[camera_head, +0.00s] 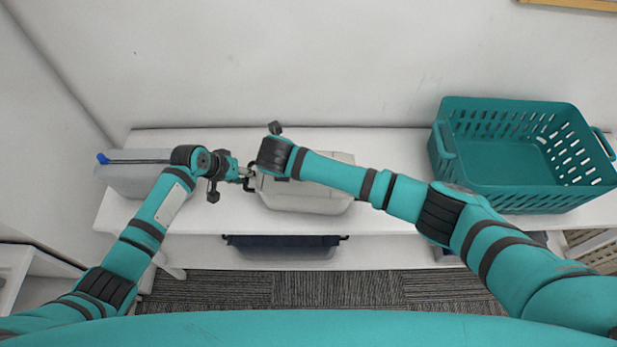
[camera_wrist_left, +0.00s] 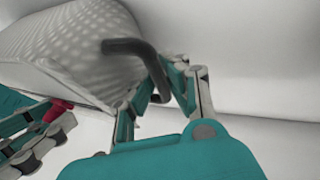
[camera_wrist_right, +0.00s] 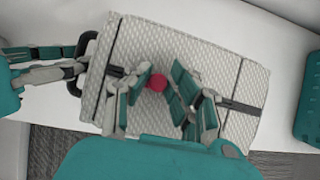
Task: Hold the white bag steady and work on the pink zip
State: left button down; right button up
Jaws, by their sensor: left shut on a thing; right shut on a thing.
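The white bag (camera_head: 310,197), pale and quilted with dark straps, lies on the white shelf. It fills much of the right wrist view (camera_wrist_right: 245,85). My left gripper (camera_head: 247,177) is shut on the dark handle at the bag's left end. The handle (camera_wrist_left: 140,60) shows curved between its fingers in the left wrist view. My right gripper (camera_wrist_right: 160,80) is over the bag, its fingers around the pink zip pull (camera_wrist_right: 157,83). The pull also shows by the right fingers in the left wrist view (camera_wrist_left: 57,110). In the head view my right arm hides the pull.
A teal slotted basket (camera_head: 500,185) stands on the shelf to the right. A grey box (camera_head: 130,180) with a blue-tipped dark rod (camera_head: 103,158) is at the left. A dark bin (camera_head: 283,246) sits below the shelf top. A plain wall is behind; bare shelf lies between bag and basket.

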jog(key=shift+d, duration=2.35)
jog(key=shift+s+d+r, duration=0.1)
jog(key=shift+s+d, duration=0.05)
jog(key=shift+d, duration=1.1)
jog(key=shift+s+d, duration=0.1)
jog(key=shift+d, duration=1.15)
jog(key=shift+s+d, duration=0.15)
jog(key=shift+d, duration=2.7)
jog(key=o, duration=0.6)
jog(key=shift+d, duration=0.1)
